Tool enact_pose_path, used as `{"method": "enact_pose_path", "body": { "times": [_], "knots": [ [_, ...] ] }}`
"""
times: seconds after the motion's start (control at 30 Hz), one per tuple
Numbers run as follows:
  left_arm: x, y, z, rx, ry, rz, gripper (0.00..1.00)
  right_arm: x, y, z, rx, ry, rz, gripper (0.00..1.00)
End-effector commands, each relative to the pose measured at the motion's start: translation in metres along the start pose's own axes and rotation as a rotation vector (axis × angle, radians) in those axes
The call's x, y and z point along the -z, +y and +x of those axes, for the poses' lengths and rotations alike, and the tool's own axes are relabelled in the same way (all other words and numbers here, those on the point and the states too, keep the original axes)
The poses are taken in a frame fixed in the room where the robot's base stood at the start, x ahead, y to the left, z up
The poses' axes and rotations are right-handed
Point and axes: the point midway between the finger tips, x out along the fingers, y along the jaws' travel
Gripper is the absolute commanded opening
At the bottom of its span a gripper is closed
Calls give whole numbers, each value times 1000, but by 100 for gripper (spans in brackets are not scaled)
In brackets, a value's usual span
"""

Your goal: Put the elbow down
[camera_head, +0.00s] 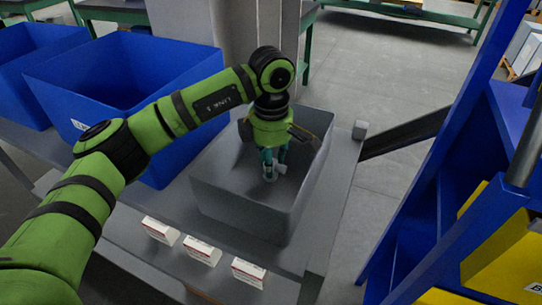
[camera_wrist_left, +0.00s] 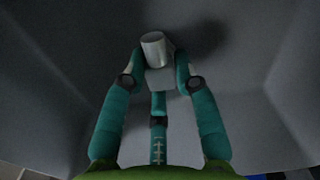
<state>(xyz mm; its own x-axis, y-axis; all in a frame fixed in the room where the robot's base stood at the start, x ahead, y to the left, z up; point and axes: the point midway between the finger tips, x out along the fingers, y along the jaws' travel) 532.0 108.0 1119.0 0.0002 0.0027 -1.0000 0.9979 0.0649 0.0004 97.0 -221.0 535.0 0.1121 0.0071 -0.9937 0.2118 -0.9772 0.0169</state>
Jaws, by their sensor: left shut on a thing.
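The elbow (camera_wrist_left: 154,50) is a small light grey pipe piece between the fingertips of my left gripper. In the head view the elbow (camera_head: 280,169) shows as a pale bit at the ends of the teal fingers. My left gripper (camera_head: 270,170) points down inside a grey bin (camera_head: 238,206) and is shut on the elbow. In the left wrist view the gripper's fingers (camera_wrist_left: 158,78) close on it from both sides, with a third finger below. The bin's grey floor lies behind the elbow; I cannot tell whether they touch. My right gripper is out of view.
The grey bin stands on a grey bench (camera_head: 325,200). Blue bins (camera_head: 150,70) stand to its left. Several small white boxes (camera_head: 201,251) lie in front, lower down. A blue rack with yellow bins (camera_head: 505,240) is at right.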

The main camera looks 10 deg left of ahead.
Motion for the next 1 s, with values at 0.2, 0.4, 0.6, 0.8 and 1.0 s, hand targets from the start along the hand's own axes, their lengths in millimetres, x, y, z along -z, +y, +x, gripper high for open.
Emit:
{"method": "enact_pose_path", "body": {
  "times": [0.2,0.4,0.6,0.8,1.0],
  "knots": [
    [0,0,1,-1,0,0,0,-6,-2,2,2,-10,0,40],
    [0,0,2,0,0,0,53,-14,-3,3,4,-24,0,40],
    [0,0,2,0,0,0,53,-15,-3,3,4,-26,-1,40],
    [0,1,-5,-3,-2,0,53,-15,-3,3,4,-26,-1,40],
    [-1,2,-41,-6,-2,0,53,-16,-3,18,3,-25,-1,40]
  ]
}}
